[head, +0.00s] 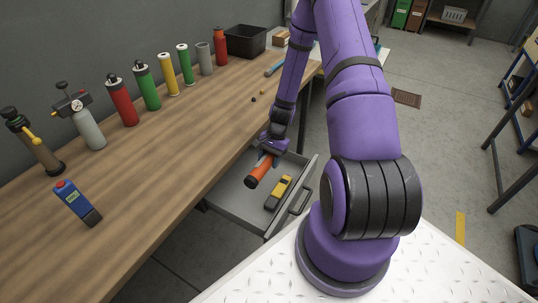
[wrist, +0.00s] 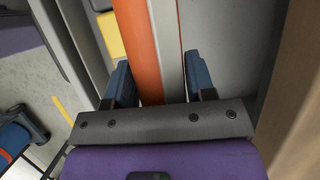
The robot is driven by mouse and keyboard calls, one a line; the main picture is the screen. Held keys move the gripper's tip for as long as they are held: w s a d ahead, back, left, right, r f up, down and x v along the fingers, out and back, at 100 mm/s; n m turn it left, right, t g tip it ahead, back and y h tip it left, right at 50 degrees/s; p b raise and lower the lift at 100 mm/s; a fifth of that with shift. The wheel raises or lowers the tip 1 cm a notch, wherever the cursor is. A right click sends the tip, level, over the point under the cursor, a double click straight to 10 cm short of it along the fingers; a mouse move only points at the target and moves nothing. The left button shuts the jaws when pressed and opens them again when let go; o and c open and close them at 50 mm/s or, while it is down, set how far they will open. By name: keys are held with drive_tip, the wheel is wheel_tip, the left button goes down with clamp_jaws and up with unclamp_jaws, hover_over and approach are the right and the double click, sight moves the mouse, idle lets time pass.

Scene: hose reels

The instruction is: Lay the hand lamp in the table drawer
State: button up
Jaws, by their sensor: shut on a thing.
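The hand lamp, an orange cylinder with a dark end (head: 259,171), is held at an angle over the open table drawer (head: 235,207). My gripper (head: 270,152) is shut on it at its upper end. In the wrist view the orange lamp (wrist: 138,40) runs between the blue fingers of my gripper (wrist: 155,78). The drawer is a grey tray pulled out from under the workbench. I cannot tell whether the lamp's lower end touches the drawer floor.
A yellow and black device (head: 278,192) lies in the drawer, right of the lamp. The wooden workbench (head: 160,160) stands left of the drawer. Several cylinders, a blue meter (head: 76,203) and a black bin (head: 245,41) are on it. The drawer's left part is bare.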

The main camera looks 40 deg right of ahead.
drive_tip(key=shift+f, duration=3.35)
drive_tip(key=o, duration=1.1)
drive_tip(key=v, duration=1)
drive_tip(key=shift+d+r, duration=0.1)
drive_tip(key=shift+r, duration=0.3)
